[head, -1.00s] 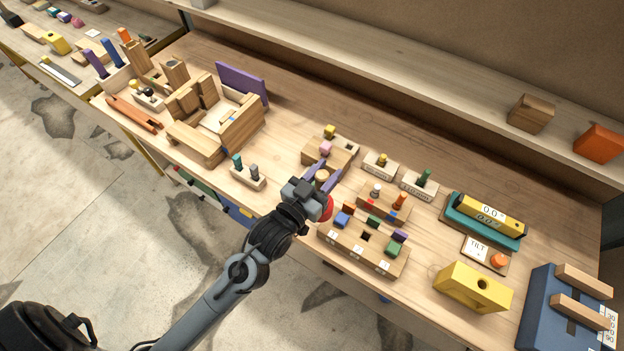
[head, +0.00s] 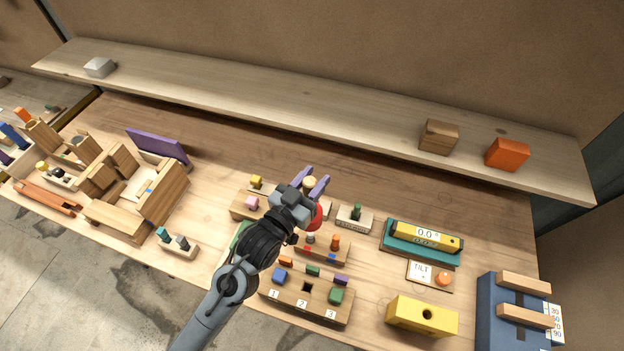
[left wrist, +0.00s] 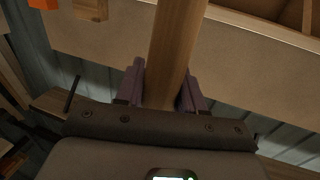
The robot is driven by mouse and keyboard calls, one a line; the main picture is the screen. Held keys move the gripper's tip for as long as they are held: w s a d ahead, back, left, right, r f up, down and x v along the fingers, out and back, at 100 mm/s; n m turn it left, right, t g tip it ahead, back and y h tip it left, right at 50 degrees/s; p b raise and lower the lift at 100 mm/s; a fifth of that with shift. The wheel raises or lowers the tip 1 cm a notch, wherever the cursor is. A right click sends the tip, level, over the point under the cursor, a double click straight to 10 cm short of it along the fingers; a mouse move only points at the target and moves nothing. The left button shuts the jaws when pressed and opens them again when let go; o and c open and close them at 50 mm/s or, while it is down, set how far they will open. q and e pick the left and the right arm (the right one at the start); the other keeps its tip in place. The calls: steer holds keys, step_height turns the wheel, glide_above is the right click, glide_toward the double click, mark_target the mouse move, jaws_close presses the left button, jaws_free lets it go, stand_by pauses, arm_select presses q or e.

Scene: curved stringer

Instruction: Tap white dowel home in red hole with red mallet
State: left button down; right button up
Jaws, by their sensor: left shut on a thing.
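My left gripper (head: 314,184) is shut on the wooden handle of the red mallet, and purple fingers flank the handle (left wrist: 175,50) in the left wrist view. The red mallet head (head: 318,216) shows beside the gripper in the head view, partly hidden by it. It appears above the back of a small wooden block (head: 322,254) with red and blue marks. The white dowel (head: 311,237) stands upright in this block, behind the red mark (head: 307,248). An orange peg stands beside it, near the blue mark. The dowel's depth is too small to tell. My right gripper is not in view.
A numbered block (head: 305,302) with coloured pieces stands in front. A block with a green peg (head: 355,217) is close behind right. A yellow block (head: 422,316) and a teal level stand (head: 420,250) lie to the right. Bench behind the gripper is clear below the shelf (head: 300,105).

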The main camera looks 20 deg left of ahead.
arm_select(q)
steer(key=shift+r+p, duration=0.2)
steer(key=shift+p, duration=0.3)
steer(key=shift+f+b, duration=0.7)
steer(key=shift+f, duration=0.95)
steer(key=shift+f, duration=0.1)
step_height(320, 180, down, 6)
steer(key=b, duration=0.3)
step_height(320, 180, up, 5)
steer(key=p, duration=0.4)
steer(key=shift+p, duration=0.4)
